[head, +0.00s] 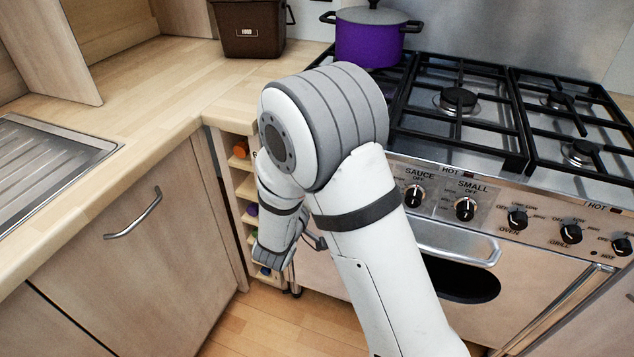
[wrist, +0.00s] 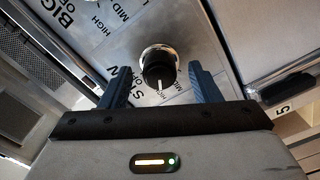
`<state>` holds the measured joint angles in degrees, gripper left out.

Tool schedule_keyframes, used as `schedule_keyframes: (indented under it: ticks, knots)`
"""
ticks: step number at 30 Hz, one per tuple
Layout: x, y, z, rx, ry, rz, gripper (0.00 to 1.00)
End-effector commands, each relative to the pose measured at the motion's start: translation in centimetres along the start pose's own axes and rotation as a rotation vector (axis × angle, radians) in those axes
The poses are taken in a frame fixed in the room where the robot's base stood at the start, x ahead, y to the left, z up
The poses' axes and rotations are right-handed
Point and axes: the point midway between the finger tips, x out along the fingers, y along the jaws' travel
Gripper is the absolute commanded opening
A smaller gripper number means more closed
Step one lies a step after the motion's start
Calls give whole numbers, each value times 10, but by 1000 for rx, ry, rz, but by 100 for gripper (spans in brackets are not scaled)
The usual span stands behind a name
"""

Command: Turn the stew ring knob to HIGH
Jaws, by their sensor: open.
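The stew ring knob (wrist: 158,66) is black with a silver collar and a white pointer line, in the wrist view. The pointer is toward the bottom of that picture, on the side of my gripper. The partly covered STEW lettering is just left of it, with MID and HIGH marks on the panel. My gripper (wrist: 159,70) is open, with one blue-grey finger on each side of the knob and a gap visible on both sides. In the head view my arm hides the stew knob and most of my gripper.
The SAUCE knob (head: 414,195) and SMALL knob (head: 465,208) are right of my arm on the cooker front. An oven door handle (head: 458,250) runs below them. A purple pot (head: 370,40) stands on the hob. A bottle rack (head: 243,190) is left of the cooker.

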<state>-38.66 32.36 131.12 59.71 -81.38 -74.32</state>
Motion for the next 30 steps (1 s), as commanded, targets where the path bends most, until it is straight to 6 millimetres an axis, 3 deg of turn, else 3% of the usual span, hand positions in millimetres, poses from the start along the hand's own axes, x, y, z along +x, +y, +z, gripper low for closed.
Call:
schedule_keyframes:
  ticks: [8,21,30]
  knots:
    - [-5,0,-1,1,1,0,56]
    - [-71,0,-1,0,3,-2,56]
    - [-80,1,1,1,-1,1,56]
